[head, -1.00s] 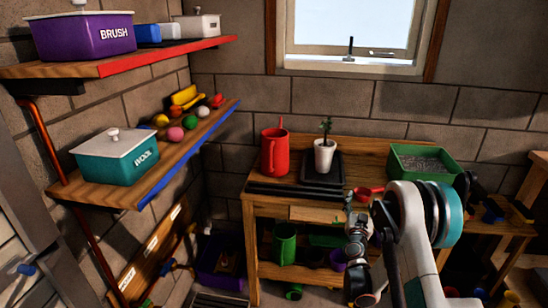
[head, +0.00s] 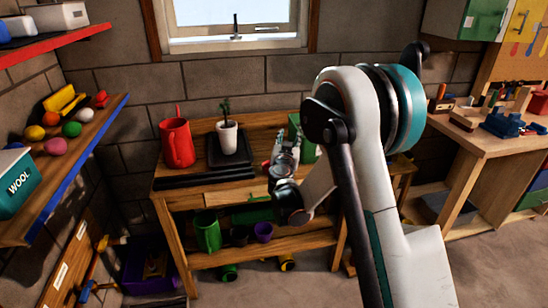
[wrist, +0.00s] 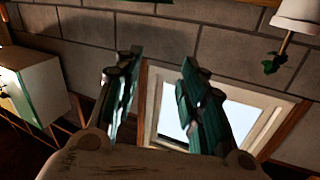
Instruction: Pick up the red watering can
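The red watering can (head: 177,143) stands upright on the back left of the wooden bench (head: 168,180) in the head view. It is not in the wrist view. My gripper (head: 284,146) is raised over the bench, to the right of the can and the potted plant, well apart from the can. In the wrist view my gripper (wrist: 155,68) has its two dark green fingers spread, with nothing between them.
A white pot (head: 228,138) with a plant stands on a black tray between can and gripper. A green box is partly hidden behind my arm. Black slabs (head: 205,181) lie before the can. A shelf (head: 100,130) with colored items juts out at left.

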